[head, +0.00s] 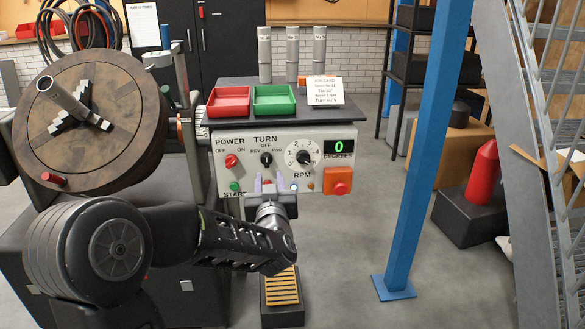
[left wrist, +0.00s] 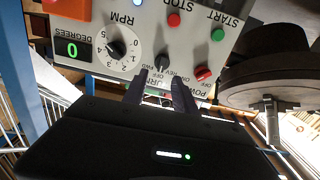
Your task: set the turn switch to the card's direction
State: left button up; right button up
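The turn switch (head: 266,159) is a black knob on the grey control panel, with REV at its left, OFF above and FWD at its right; its exact setting is too small to tell. It also shows in the left wrist view (left wrist: 162,62), where the picture is upside down. The white job card (head: 325,91) stands on the shelf above the panel; its last line appears to read "Turn REV". My left gripper (head: 269,181) is open in front of the panel, just below the switch. Its two fingers (left wrist: 162,84) are apart with nothing visibly held. My right gripper is out of view.
A red power knob (head: 231,161) is left of the switch, and the RPM dial (head: 304,158) is right. A red button (head: 338,188) sits under the green display (head: 339,146) reading 0. A large wooden-looking disc (head: 95,150) stands left. A blue post (head: 424,150) rises at right.

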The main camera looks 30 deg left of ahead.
aim_at(267, 162)
pick_arm(q)
jog(key=shift+a+r, duration=0.1)
jog(key=shift+a, duration=0.1)
dwell(0.3)
jog(key=x, duration=0.7)
jog(key=shift+w+a+b, duration=0.2)
jog(key=shift+w+b, duration=0.05)
jog(key=shift+b, duration=0.1)
grip_shut()
